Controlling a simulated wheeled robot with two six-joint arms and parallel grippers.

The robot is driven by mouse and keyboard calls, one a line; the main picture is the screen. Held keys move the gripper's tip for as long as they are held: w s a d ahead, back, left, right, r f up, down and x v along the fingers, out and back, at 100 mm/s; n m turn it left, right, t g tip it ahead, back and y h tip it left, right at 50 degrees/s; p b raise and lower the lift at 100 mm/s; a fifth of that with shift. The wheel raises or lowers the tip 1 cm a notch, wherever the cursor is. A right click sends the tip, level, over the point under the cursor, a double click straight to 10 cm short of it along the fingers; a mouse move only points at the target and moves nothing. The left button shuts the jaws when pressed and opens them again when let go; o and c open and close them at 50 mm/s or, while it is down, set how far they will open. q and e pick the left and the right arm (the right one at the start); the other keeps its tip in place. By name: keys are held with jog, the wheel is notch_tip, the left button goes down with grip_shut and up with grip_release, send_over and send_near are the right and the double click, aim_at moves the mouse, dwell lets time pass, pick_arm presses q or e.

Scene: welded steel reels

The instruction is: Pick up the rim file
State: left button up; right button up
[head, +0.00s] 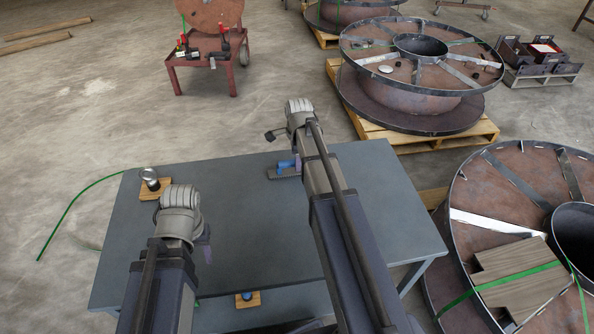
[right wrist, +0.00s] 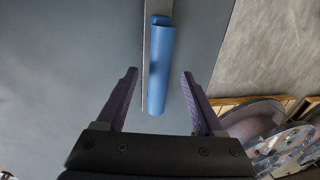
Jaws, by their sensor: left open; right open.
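The rim file lies on the grey table near its far edge. Its blue handle (head: 286,164) shows in the head view beside a dark grey strip, partly hidden by my right arm. In the right wrist view the blue handle (right wrist: 161,68) points toward my right gripper (right wrist: 160,75), between its spread purple fingers and touching neither. A grey strip runs along the handle's left side. My right gripper is open and empty. My left gripper (head: 207,246) is over the table's left part, mostly hidden by its own wrist; it is open, away from the file.
The grey table (head: 255,215) is mostly bare. A small wooden block with a round metal piece (head: 150,178) sits at its left edge. Another wooden block with a blue item (head: 246,297) is low at the front. Large steel reels (head: 420,70) stand at right.

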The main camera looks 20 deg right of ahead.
pick_arm(q)
notch_tip(320, 180, down, 3)
jog(key=shift+f+b, duration=0.1)
jog(key=shift+b, duration=1.05)
pick_arm(e)
jog(key=f, duration=0.3)
jog(key=shift+w+d+f, duration=0.1)
jog(key=shift+w, duration=0.2)
grip_shut()
